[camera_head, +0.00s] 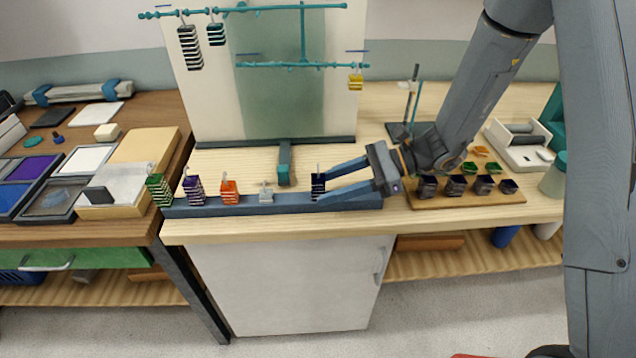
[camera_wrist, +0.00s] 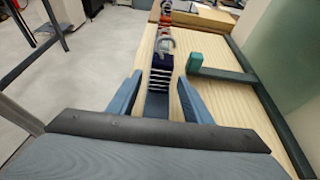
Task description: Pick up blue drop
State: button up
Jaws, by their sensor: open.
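The blue drop (camera_head: 318,186) is a small dark navy stack with pale stripes and a hook on top. It stands upright on the dark rail (camera_head: 355,203), toward the rail's right end. My gripper (camera_head: 326,187) reaches in from the right with its jaws open and nothing held. In the wrist view the blue drop (camera_wrist: 161,70) lies between the lines of the two fingers, at or just past the fingertips (camera_wrist: 160,79). A gap shows on both sides of it.
Left along the rail stand a pale drop (camera_head: 266,193), an orange drop (camera_head: 229,192), a purple drop (camera_head: 194,189) and a green drop (camera_head: 159,190). A teal block (camera_head: 284,165) stands behind. Teal rods (camera_head: 300,65) carry hanging drops above. A wooden tray (camera_head: 465,200) lies right.

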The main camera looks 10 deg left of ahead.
aim_at(324, 177)
jog(key=shift+x, duration=0.95)
grip_shut()
jog(key=shift+r, duration=0.15)
notch_tip(324, 177, up, 10)
jog(key=shift+f+b, duration=0.1)
jog(key=shift+b, duration=0.65)
